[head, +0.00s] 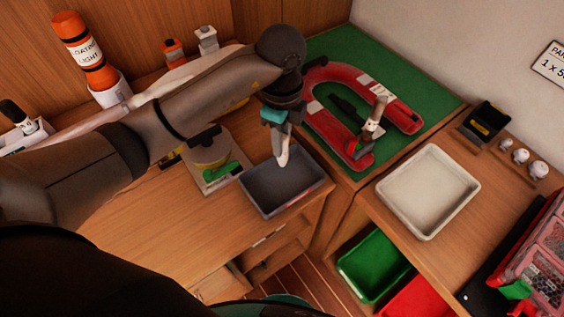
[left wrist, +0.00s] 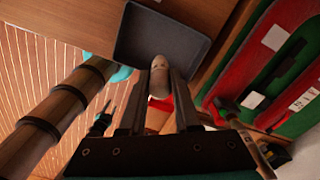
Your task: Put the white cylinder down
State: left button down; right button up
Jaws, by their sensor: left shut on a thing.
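A white cylinder (head: 283,156) with a rounded end hangs down from my left gripper (head: 281,128). In the left wrist view the white cylinder (left wrist: 159,78) lies between the two dark fingers of my left gripper (left wrist: 158,98), which are shut on it. Its rear part is hidden by the fingers. In the head view it appears above the dark grey tray (head: 268,210), near the tray's back edge. The tray (left wrist: 128,50) looks empty in both views. I cannot tell how high the cylinder is above it.
An empty white tray (head: 457,213) is at right. A scale-like device (head: 208,150) stands left of the grey tray. Green (head: 365,272) and red bins are below.

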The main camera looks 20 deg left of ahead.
aim_at(282, 161)
pick_arm(q)
notch_tip(282, 161, down, 4)
jog(key=shift+r, duration=0.1)
notch_tip(282, 161, down, 4)
jog(key=shift+f, duration=0.2)
pick_arm(e)
jog(key=shift+w+a+f, duration=0.1)
jog(key=shift+w+f, duration=0.1)
jog(key=shift+w, duration=0.55)
pick_arm(q)
jog(key=shift+f+b, duration=0.2)
jog(key=shift+b, duration=0.15)
jog(key=c, duration=0.6)
grip_release()
pick_arm(e)
jog(key=shift+s+f, duration=0.1)
pick_arm(q)
jog(key=shift+r, duration=0.2)
